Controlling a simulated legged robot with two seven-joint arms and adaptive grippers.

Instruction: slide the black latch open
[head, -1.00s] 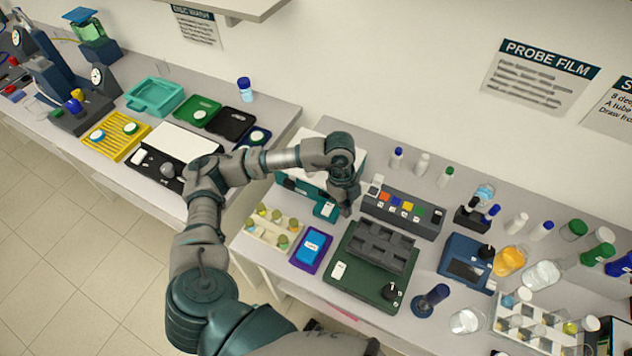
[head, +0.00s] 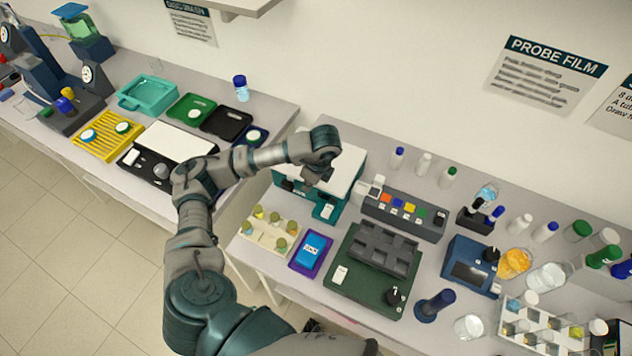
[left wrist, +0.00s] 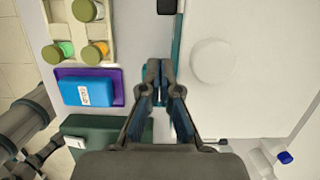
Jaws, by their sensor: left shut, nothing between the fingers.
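The black latch (head: 288,184) is a small dark block on the left part of the front of a teal box (head: 309,201) with a white lid (head: 346,160). In the left wrist view the latch (left wrist: 166,6) is at the top edge, partly cut off, beside the white lid (left wrist: 250,70). My left gripper (head: 317,178) hangs over the front edge of the box, to the right of the latch and apart from it. In the left wrist view its fingertips (left wrist: 160,66) are together with nothing held. My right gripper is not in view.
A vial rack (head: 259,233) and a blue box (head: 312,247) on a purple tray stand in front of the teal box. A grey module with coloured buttons (head: 404,217) and a green-based block (head: 345,292) are to the right. A gap separates the two benches.

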